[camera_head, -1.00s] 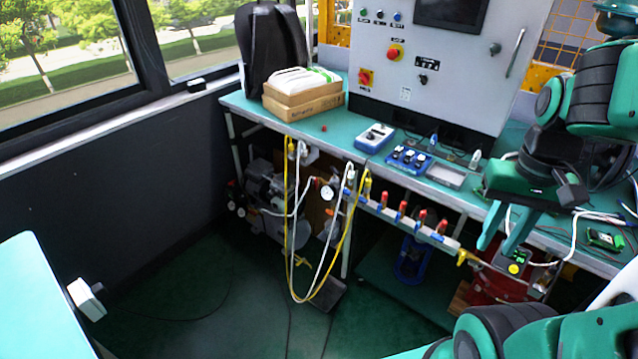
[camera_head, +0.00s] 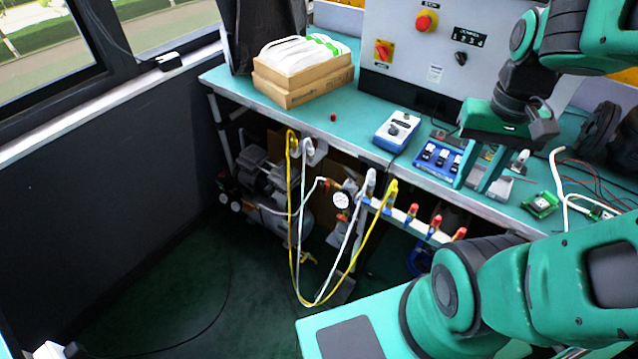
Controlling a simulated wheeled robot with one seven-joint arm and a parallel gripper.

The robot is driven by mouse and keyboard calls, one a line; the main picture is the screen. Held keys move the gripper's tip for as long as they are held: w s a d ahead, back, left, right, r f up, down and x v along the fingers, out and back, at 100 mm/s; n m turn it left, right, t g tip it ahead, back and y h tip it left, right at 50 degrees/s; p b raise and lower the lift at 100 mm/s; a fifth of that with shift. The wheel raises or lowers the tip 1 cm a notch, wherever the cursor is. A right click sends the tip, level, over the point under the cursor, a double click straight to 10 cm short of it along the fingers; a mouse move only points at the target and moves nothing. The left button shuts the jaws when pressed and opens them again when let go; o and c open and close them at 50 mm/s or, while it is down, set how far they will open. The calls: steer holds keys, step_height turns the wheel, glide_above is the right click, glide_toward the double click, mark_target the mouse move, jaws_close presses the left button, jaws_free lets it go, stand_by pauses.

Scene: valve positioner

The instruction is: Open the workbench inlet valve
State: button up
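Along the bench's front edge runs a pale manifold bar (camera_head: 423,226) with several red-capped fittings (camera_head: 413,211); its right part is hidden behind my arm. A pressure gauge (camera_head: 341,200) and piping sit at its left end, below the bench top. I cannot tell which fitting is the inlet valve. My gripper (camera_head: 474,186) points down over the front part of the bench, above and right of the visible fittings. Its two green fingers are apart, with nothing seen between them.
Yellow and white hoses (camera_head: 322,300) hang in loops before the bench. The teal bench top (camera_head: 345,122) carries cardboard boxes (camera_head: 305,85), a blue-white device (camera_head: 397,130), a blue switch block (camera_head: 437,158) and a green circuit board (camera_head: 541,204). A control cabinet (camera_head: 400,52) stands behind.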

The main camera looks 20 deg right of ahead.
steer(key=shift+w+a, duration=0.1)
steer(key=shift+w, duration=0.05)
steer(key=w+a+f+n+t+h, duration=0.1)
steer(key=w+a+f+n, duration=0.1)
steer(key=w+a+n, duration=0.55)
steer(key=w+a+f+n+t, duration=0.2)
steer(key=w+a, duration=0.3)
steer(key=w, duration=0.6)
steer(key=n+t+h, duration=0.8)
steer(key=n+h, duration=0.6)
steer(key=n, duration=0.8)
glide_toward(326, 188)
steer(key=x, duration=0.8)
steer(key=shift+w+f, duration=0.3)
steer(key=shift+w, duration=0.2)
